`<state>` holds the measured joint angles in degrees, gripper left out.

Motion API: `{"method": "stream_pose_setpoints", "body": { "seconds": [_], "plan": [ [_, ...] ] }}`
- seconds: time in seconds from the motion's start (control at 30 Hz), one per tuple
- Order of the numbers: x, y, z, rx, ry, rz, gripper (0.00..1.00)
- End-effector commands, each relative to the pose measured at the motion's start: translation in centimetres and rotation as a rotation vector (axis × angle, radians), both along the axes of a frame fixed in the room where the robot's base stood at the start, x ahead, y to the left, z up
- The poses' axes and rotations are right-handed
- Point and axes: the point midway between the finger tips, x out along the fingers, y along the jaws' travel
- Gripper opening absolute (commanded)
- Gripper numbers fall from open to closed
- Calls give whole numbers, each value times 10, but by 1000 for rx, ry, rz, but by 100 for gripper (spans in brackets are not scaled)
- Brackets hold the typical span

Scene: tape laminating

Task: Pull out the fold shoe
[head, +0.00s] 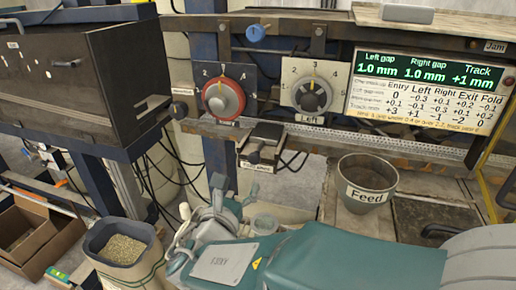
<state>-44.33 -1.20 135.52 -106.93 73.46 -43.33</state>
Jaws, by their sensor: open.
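A dark block with a round knob, which looks like the fold shoe (265,135), sits at the lower edge of the machine's rail, below and between the two dials. A small label is on its front, too small to read surely. My gripper (205,205) is at lower centre-left, in front of and below the block, clearly apart from it. Its grey fingers are open, and I see nothing between them. My teal arm hides part of the floor area beneath.
A red dial (222,97) and a grey dial (312,95) are on the panel above. A lit gap display (430,72) is at right. A "Feed" bucket (367,183) stands right of the block. A sack of granules (123,250) and a cardboard box (38,240) are at lower left.

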Motion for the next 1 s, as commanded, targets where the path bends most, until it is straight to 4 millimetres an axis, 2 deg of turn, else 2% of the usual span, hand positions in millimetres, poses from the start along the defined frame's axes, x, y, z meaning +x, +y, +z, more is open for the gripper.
{"method": "stream_pose_setpoints", "body": {
  "seconds": [0.17, 0.6, 0.77, 1.0],
  "plan": [
    [18, -8, -1, -1, 0, -4, 78],
    [88, -39, 0, 2, 0, -5, 78],
    [98, -41, 0, 2, 0, -2, 78],
    [99, -42, 0, 2, 0, -2, 78]
  ]
}}
